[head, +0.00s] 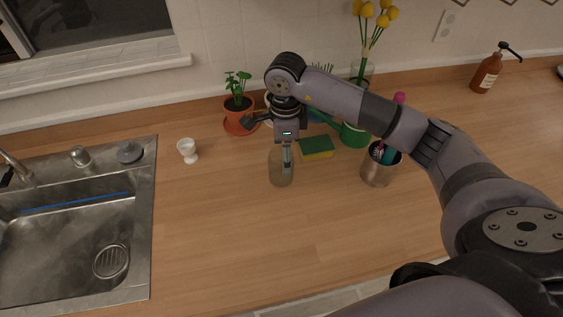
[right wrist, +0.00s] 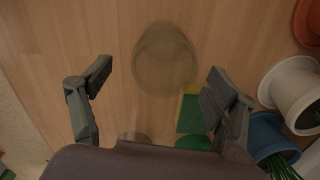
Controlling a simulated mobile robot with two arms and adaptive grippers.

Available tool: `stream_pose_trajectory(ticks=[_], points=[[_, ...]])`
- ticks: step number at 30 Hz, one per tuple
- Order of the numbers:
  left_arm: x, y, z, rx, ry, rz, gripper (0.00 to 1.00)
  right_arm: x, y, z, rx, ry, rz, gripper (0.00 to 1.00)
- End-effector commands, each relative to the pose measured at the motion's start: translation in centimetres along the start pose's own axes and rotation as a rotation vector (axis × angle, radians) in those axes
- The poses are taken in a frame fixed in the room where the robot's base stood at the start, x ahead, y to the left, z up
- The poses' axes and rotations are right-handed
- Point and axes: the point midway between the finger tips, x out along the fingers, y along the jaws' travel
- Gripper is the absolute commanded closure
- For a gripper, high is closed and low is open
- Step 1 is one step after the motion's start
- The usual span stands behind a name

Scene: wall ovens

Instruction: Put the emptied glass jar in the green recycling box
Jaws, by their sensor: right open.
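The clear glass jar (head: 280,170) stands on the wooden counter right of the sink and looks empty. In the right wrist view the jar (right wrist: 165,60) is seen from above, ahead of and between the spread fingers. My right gripper (head: 287,158) reaches down at the jar, one finger overlapping it in the head view. In the right wrist view this gripper (right wrist: 158,76) is open, with no visible contact on the jar. My left gripper is not in view. No green recycling box shows in either view.
A yellow-green sponge (head: 317,147) lies close to the jar's right. Behind is a terracotta pot (head: 238,118); left are a white egg cup (head: 188,150) and the sink (head: 75,225). The front counter is clear.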

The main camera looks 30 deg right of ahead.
Motion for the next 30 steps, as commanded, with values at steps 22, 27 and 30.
stream_pose_trajectory(ticks=[22, 27, 30], points=[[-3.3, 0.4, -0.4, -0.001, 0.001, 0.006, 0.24, 6.8, -0.2, 0.6, -0.002, -0.001, -0.001, 0.19], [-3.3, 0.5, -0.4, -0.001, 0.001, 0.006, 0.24, 6.8, -0.2, 0.6, -0.002, -0.001, -0.001, 0.22], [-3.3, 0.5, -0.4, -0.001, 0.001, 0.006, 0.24, 6.8, -0.2, 0.6, -0.001, -0.001, -0.001, 0.28]])
